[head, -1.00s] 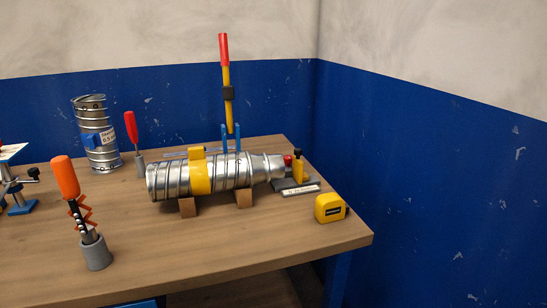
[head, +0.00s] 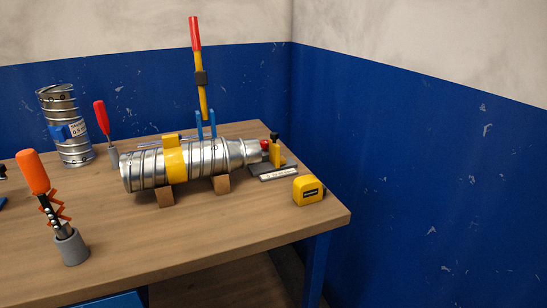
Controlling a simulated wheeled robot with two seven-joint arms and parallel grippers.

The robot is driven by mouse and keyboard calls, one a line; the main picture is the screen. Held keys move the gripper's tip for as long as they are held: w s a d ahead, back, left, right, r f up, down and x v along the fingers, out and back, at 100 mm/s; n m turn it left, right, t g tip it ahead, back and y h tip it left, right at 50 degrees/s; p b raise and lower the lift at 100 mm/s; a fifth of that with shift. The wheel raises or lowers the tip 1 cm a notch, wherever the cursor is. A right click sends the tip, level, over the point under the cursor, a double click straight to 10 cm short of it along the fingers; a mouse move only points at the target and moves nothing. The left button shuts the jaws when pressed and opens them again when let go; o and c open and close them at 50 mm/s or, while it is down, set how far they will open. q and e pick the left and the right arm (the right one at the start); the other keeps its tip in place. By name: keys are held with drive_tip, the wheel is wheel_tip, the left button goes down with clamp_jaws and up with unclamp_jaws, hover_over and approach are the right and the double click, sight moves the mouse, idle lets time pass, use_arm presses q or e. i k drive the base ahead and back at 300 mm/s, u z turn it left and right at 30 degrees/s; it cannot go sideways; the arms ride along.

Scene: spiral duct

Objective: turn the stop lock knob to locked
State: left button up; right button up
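The stop (head: 277,154) is a small yellow upright on a dark grey base plate at the right end of the duct. A small black knob (head: 274,135) sits on top of the upright, and a red round part (head: 265,146) is on its duct side. A white label strip (head: 279,173) lies along the front of the base; its text is too small to read. I cannot tell which way the knob is turned. The silver spiral duct (head: 203,160) with a yellow band lies on wooden blocks, its narrow end close to the stop. Neither gripper is in view.
A yellow tape measure (head: 308,190) sits in front of the stop near the table's right edge. A red-and-yellow lever (head: 200,80) rises behind the duct. Orange-handled snips (head: 50,205) stand in a grey holder at left. The front right tabletop is clear.

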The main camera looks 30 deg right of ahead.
sight(264, 144)
drive_tip(key=u, duration=1.55)
drive_tip(key=i, duration=0.9)
drive_tip(key=z, duration=3.2)
